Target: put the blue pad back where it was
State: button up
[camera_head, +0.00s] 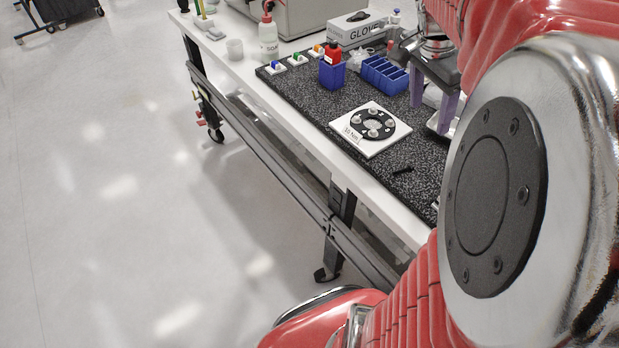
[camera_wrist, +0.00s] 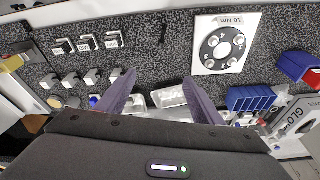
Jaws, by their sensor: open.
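A small blue pad (camera_head: 275,66) sits on a white block at the far left end of the speckled black mat in the head view. A green pad and an orange pad sit on similar blocks beside it. I cannot make out this blue pad in the wrist view. My gripper (camera_head: 432,99) is open and above the mat, well to the right of the blue pad. In the wrist view my gripper (camera_wrist: 159,77) has its purple fingers apart, with nothing between their tips.
A white plate with a black ring (camera_head: 370,129) lies mid-mat. A blue cup (camera_head: 332,76) holds a red bottle. A blue divided bin (camera_head: 384,76) and a glove box (camera_head: 352,30) stand behind. Several metal blocks (camera_wrist: 92,76) and shallow trays (camera_wrist: 168,97) lie near my gripper.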

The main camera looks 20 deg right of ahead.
jog(key=s+a+f+n+t+y, duration=0.1)
jog(key=s+a+f+n+t, duration=0.1)
jog(key=a+n, duration=0.7)
jog(key=s+a+f+n+t+y, duration=0.2)
jog(key=a+n, duration=0.7)
jog(key=a, duration=1)
jog(key=shift+a+t, duration=0.35)
jog(key=shift+t, duration=0.35)
jog(key=shift+s+f, duration=0.1)
jog(key=shift+c, duration=0.2)
